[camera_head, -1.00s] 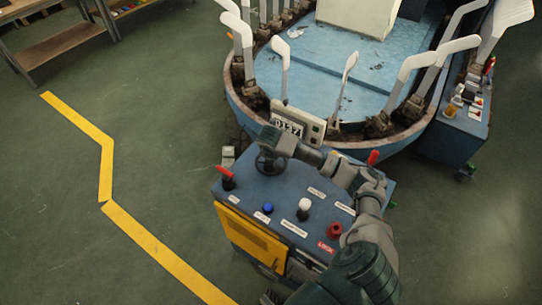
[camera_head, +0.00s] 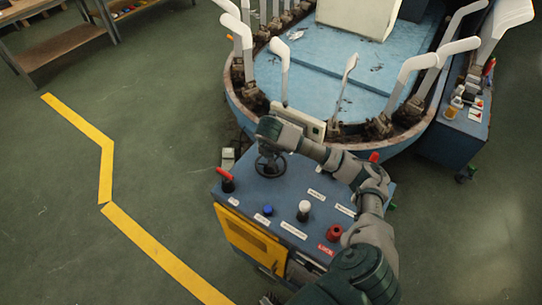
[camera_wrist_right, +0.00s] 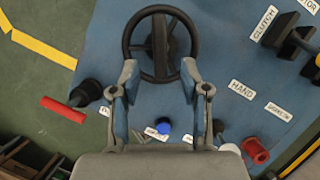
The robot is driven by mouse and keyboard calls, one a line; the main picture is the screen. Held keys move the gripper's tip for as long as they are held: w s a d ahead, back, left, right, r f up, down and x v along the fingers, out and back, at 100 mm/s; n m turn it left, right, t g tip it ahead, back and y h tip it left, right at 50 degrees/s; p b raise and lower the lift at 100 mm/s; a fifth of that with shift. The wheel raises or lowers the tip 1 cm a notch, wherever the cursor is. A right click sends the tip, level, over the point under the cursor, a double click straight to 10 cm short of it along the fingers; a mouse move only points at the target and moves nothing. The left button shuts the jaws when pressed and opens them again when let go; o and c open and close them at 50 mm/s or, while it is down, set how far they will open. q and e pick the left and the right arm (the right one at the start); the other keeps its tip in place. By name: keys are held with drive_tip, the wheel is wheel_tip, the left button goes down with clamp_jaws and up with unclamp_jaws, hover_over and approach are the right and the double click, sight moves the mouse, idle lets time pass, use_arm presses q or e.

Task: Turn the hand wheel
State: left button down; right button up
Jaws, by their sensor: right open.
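The black hand wheel (camera_head: 270,166) stands on top of the blue console, near its far left corner. In the right wrist view the hand wheel (camera_wrist_right: 192,37) shows its round rim and central hub. My right gripper (camera_wrist_right: 159,72) is open and empty, with its two fingertips apart at the near side of the rim. Whether they touch it I cannot tell. In the head view my right arm reaches in from the lower right and its wrist is just above and beyond the wheel; the fingers are hard to make out there. My left gripper is not visible.
The blue console (camera_head: 322,205) carries a red lever (camera_head: 225,175), a blue button (camera_head: 267,210), a white knob (camera_head: 304,207) and a red knob (camera_head: 335,232). A round machine with white upright forms (camera_head: 283,65) stands behind. Green floor is clear at left.

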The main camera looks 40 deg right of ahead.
drive_tip(key=v, duration=0.4)
drive_tip(key=shift+r, duration=0.1)
idle(0.4)
